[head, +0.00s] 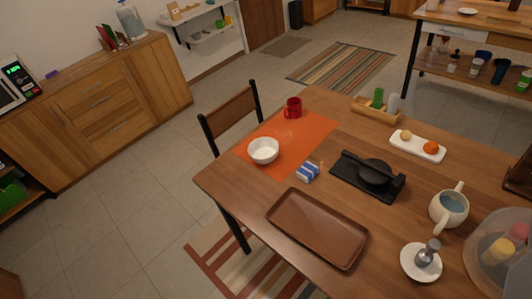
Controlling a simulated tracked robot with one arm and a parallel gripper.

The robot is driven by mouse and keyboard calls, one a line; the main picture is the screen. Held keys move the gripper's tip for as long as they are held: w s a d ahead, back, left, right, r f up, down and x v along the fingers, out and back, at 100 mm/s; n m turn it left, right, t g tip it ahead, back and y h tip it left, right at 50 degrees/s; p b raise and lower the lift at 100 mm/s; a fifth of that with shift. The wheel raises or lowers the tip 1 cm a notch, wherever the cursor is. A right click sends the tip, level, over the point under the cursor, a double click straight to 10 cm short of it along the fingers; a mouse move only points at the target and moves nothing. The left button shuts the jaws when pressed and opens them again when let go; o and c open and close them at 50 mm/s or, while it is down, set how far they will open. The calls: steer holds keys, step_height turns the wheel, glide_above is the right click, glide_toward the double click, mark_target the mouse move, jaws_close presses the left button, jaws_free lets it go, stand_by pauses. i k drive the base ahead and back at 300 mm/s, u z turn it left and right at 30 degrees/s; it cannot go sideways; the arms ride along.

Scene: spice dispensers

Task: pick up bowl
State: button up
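A small white bowl (263,150) stands upright near the left edge of the wooden table, on an orange placemat (294,131). It looks empty, and nothing covers it. My gripper does not show in the head view. No part of my arm can be made out near the bowl.
Around the bowl on the table (250,195) are a red mug (293,108), a blue-and-white packet (307,172), a brown tray (318,228) and a black press-like item (368,175). A chair (230,118) stands behind the table's left edge. Open floor lies to the left.

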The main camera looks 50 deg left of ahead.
mark_target(264, 151)
steer(key=z, duration=2.6)
steer(key=k, duration=1.3)
steer(key=u, duration=2.65)
